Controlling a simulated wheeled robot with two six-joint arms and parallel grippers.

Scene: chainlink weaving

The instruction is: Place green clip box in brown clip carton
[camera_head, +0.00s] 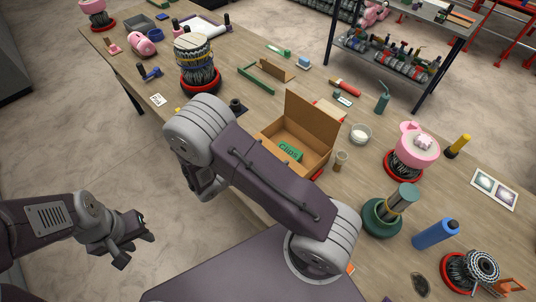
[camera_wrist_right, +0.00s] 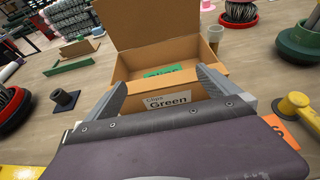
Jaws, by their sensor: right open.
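The brown clip carton (camera_head: 316,123) stands on the table with its lid flap raised. The green clip box (camera_head: 290,150) lies inside it, low against the carton's floor. In the right wrist view the green box (camera_wrist_right: 160,72) shows inside the carton (camera_wrist_right: 165,35), partly hidden by the front wall, which bears a "Clips Green" label. My right gripper (camera_wrist_right: 161,77) is open and empty, its fingers apart in front of the carton. My own right arm crosses the head view left of the carton. My left gripper (camera_head: 134,241) is open and empty over the floor, off the table.
A green stand (camera_head: 380,218) and a blue bottle (camera_head: 435,234) are nearer the front right. A green frame (camera_head: 256,80) lies behind. A dark peg stand (camera_wrist_right: 64,99) sits left of the carton.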

